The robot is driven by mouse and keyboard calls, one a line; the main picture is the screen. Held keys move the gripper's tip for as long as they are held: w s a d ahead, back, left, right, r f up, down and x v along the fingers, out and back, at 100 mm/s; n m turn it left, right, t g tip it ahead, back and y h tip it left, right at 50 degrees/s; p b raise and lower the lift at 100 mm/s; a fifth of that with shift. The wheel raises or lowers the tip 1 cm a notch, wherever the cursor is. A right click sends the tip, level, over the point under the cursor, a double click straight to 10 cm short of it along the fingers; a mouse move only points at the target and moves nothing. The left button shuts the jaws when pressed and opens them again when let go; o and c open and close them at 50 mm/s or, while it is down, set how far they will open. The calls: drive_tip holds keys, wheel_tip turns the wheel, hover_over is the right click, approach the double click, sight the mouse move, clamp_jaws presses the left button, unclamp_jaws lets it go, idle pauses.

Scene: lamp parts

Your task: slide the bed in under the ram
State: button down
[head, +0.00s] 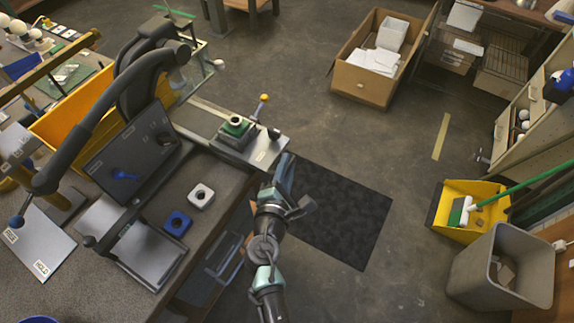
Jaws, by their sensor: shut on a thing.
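The bed (262,153) is a pale flat plate at the table's right end, drawn out to the right of the press. A dark fixture with a green part (236,126) sits on it, beside a yellow-knobbed lever (263,99). The dark press (143,67) with a long curved lever stands to the left. Its ram is not clearly visible behind the press body. My gripper (287,165) is at the bed's right end, shut on the bed's edge or handle. The exact grip is hidden by the gripper itself.
A white square part (201,196) and a blue square part (177,223) lie on the table in front of the press. A yellow bin (62,121) stands behind it. A black mat (340,208) covers open floor to the right. A grey bin (503,270) stands far right.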

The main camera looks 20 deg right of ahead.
sight(273, 159)
drive_tip(key=w+a, duration=0.1)
drive_tip(key=w+b, duration=0.1)
drive_tip(key=w+a, duration=0.1)
drive_tip(key=shift+a+f, duration=0.25)
drive_tip(key=shift+a, duration=0.1)
drive_tip(key=c, duration=0.9)
unclamp_jaws()
drive_tip(key=shift+r, duration=0.15)
drive_tip(key=shift+o, duration=0.2)
drive_tip(key=v, duration=1.2)
drive_tip(key=shift+s+a, duration=0.2)
drive_tip(key=shift+s, duration=0.15)
drive_tip(key=shift+r, duration=0.1)
